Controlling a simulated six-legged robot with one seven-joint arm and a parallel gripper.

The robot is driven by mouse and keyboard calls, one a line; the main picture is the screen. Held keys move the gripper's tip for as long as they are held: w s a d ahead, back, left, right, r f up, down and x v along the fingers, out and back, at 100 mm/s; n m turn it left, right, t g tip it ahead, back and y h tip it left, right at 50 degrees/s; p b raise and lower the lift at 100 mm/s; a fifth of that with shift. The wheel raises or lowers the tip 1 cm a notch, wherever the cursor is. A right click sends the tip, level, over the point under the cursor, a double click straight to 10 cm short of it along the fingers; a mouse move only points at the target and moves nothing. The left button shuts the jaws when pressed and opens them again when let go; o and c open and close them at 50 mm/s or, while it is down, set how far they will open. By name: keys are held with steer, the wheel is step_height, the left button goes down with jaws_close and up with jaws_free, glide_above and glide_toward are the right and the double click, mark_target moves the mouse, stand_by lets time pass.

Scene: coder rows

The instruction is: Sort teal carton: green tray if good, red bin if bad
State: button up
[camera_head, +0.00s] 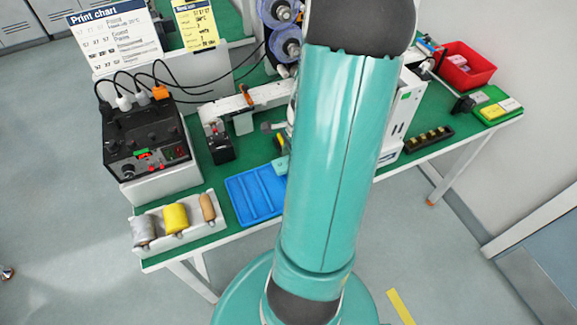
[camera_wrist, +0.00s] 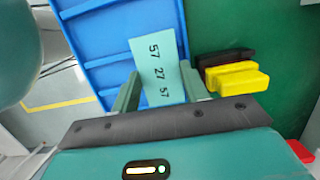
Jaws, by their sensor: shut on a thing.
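The teal carton (camera_wrist: 157,70) lies between the fingers of my gripper (camera_wrist: 160,88) in the wrist view. My gripper is shut on it, and its upward face shows dark printed digits that look like 57 27 57. The carton is over the blue tray (camera_wrist: 88,42); I cannot tell whether it touches the tray. In the head view the blue tray (camera_head: 247,196) is at the front of the bench, and my arm hides most of the gripper.
A print chart (camera_head: 115,35) and a yellow sign (camera_head: 197,24) stand at the back left. A black control box (camera_head: 150,145) with cables and a holder with several rollers (camera_head: 175,219) are on the left. Yellow and black blocks (camera_wrist: 235,75) lie right of the carton.

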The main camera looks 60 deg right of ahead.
mark_target(287, 162)
steer(key=shift+r, duration=1.75)
